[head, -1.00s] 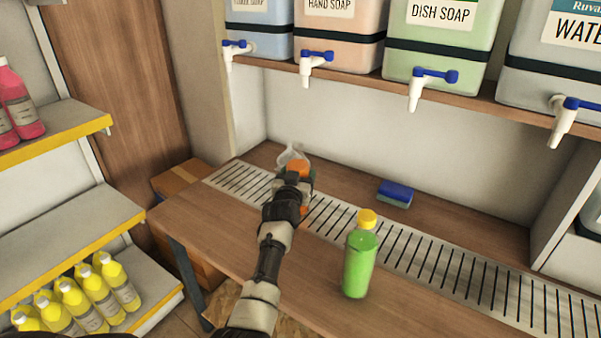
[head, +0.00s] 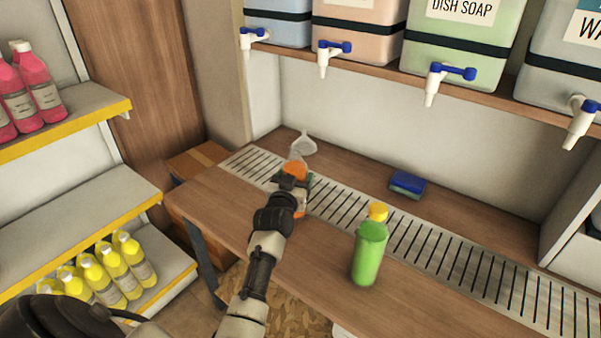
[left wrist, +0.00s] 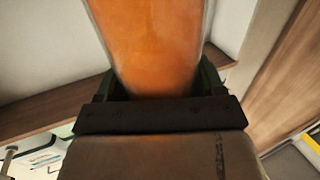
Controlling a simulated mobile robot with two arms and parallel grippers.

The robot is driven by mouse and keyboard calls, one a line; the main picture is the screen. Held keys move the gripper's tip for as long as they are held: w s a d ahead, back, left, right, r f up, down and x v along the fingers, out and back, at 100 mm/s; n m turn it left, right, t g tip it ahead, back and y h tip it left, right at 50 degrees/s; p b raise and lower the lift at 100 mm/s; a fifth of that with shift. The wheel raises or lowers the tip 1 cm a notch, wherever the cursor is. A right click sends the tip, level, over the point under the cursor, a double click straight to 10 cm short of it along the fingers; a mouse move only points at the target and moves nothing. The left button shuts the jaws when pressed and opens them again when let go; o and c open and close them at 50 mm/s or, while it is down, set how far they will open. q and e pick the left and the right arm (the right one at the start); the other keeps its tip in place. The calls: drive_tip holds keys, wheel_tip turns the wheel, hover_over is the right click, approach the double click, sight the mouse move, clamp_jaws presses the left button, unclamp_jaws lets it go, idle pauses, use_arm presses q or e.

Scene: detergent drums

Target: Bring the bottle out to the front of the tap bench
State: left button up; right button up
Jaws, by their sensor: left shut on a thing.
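My left gripper (head: 293,182) is shut on an orange bottle (head: 296,169), over the slatted drain strip of the tap bench (head: 215,197). The gripper and wrist hide much of the bottle, and I cannot tell if its base touches the bench. In the left wrist view the orange bottle (left wrist: 155,45) stands between the fingers and fills the upper middle. My right gripper is not in view.
A green bottle (head: 369,255) with a yellow cap at its top stands right of my left arm. A clear funnel (head: 303,144) and a blue sponge (head: 408,184) lie behind. Drums with taps (head: 437,80) overhang the bench. The front left bench top is clear.

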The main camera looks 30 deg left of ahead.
use_arm(q)
drive_tip(key=s+p, duration=0.3)
drive_tip(key=s, duration=0.4)
drive_tip(key=shift+a, duration=0.3)
idle(0.6)
drive_tip(key=o, duration=1.4)
drive_tip(key=shift+s, duration=0.1)
